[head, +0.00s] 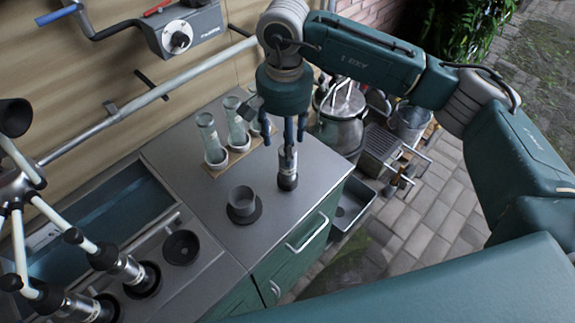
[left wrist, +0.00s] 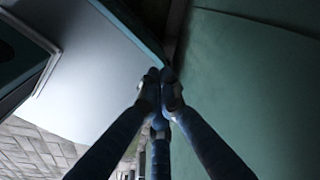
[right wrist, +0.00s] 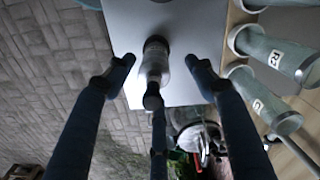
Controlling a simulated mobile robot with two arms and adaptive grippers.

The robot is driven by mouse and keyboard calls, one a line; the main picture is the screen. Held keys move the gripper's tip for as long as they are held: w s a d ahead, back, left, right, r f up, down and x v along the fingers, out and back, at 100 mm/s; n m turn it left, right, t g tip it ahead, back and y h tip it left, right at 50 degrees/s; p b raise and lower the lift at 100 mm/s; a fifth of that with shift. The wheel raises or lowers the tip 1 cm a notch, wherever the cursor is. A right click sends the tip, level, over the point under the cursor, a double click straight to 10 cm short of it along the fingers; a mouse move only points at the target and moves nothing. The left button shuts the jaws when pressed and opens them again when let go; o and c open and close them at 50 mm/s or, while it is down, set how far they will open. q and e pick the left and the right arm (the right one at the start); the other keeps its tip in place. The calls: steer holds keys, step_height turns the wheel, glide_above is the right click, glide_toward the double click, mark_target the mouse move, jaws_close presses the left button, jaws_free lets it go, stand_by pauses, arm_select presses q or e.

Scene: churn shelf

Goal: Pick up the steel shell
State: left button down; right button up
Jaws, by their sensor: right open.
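The steel shell (head: 287,167), a slim metal cylinder with dark ends, stands upright on the grey counter (head: 262,222), near its right edge. My right gripper (head: 288,132) is directly above it, fingers pointing down and spread open. In the right wrist view the shell (right wrist: 155,62) lies between the spread fingertips of the right gripper (right wrist: 162,72); I cannot tell whether any finger touches it. My left gripper (left wrist: 161,80) shows only in the left wrist view, its fingertips together and nothing visible between them, close to a green surface.
Glass tubes in white cups (head: 211,145) stand on a wooden strip behind the shell. A dark grey cup (head: 242,202) stands to its left. A white-tubed milking cluster (head: 28,190) is at far left. A steel can (head: 340,118) stands beyond the counter.

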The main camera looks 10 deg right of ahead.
steer(key=f, duration=0.1)
steer(key=f+p, duration=0.2)
steer(key=shift+s+d+f, duration=0.25)
steer(key=shift+s, duration=0.15)
steer(key=shift+f, duration=0.3)
arm_select(q)
steer(key=r, duration=0.1)
steer(key=w+r, duration=0.1)
steer(key=shift+r, duration=0.35)
arm_select(e)
steer(key=shift+w+f, duration=0.1)
steer(key=shift+f, duration=0.15)
jaws_close()
